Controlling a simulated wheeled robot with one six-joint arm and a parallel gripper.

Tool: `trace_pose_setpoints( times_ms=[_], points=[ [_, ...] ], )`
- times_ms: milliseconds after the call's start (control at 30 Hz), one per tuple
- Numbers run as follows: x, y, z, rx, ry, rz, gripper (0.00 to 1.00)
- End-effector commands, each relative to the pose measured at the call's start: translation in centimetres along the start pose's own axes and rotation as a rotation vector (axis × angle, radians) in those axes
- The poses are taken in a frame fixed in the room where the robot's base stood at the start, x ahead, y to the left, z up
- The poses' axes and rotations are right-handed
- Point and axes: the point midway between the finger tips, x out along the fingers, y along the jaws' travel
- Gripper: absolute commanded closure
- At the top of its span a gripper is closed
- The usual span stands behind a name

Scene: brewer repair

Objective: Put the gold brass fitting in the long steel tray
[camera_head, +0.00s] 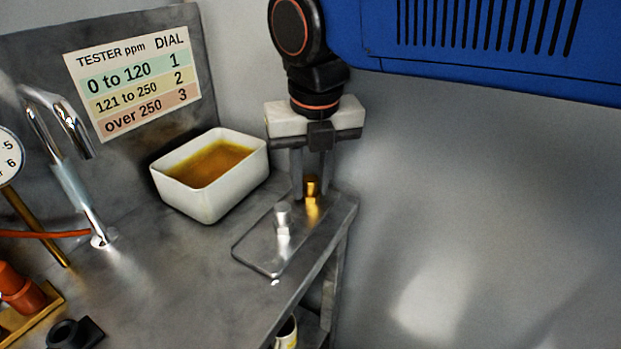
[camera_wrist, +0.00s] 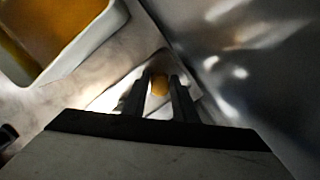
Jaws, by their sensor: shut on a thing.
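The gold brass fitting (camera_head: 311,187) is between the fingers of my gripper (camera_head: 311,190), which is shut on it. It also shows in the wrist view (camera_wrist: 159,86), between the two dark fingers (camera_wrist: 160,84). The long steel tray (camera_head: 256,246) is a shallow tray on the counter, and a silver fitting (camera_head: 283,219) stands upright in it. The brass fitting is over the far end of the tray, upright and low. I cannot tell whether it touches the tray floor.
A white tub (camera_head: 211,196) of amber liquid stands left of the tray. A chrome tap (camera_head: 68,165) is at the left. A blue cabinet (camera_head: 480,45) hangs at the upper right. The counter's right edge is close beside the tray.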

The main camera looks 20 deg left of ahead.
Motion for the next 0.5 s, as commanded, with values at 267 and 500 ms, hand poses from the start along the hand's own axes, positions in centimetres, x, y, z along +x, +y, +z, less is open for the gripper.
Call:
trace_pose_setpoints(
  times_ms=[267,500],
  points=[
    [0.01,0.01,0.00,0.000,0.000,0.000,0.56],
    [-0.66,0.03,0.08,0.000,-0.002,0.001,0.56]
  ],
)
